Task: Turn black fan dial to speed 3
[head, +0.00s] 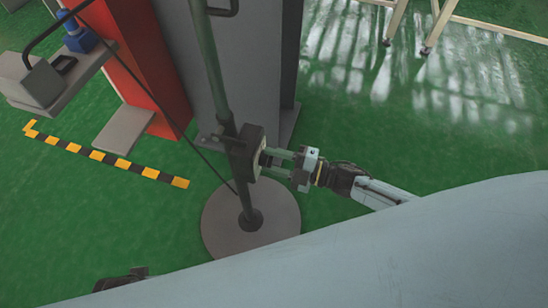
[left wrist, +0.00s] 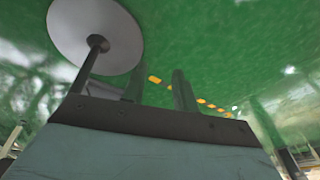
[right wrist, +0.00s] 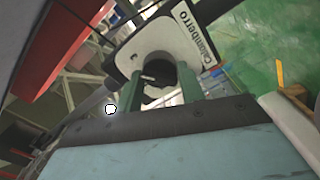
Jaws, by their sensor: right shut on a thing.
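The black fan dial (right wrist: 160,72) is a round knob with a white pointer line, on a pale plate marked "calamberro" (right wrist: 205,38). The plate is the face of a dark control box (head: 247,153) on the fan's upright pole (head: 215,80). My right gripper (head: 279,160) reaches the box from the right and is shut on the dial, with one green finger on each side of it; its fingers also show in the right wrist view (right wrist: 158,88). My left gripper (left wrist: 158,82) is empty, its two fingers apart, above the green floor. Any speed numbers are unreadable.
The fan's round grey base (head: 270,220) stands on the green floor. A grey cabinet (head: 250,70) and a red panel (head: 150,60) stand behind the pole. Yellow-black floor tape (head: 110,158) runs at left. A thin cable (head: 185,135) hangs beside the pole.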

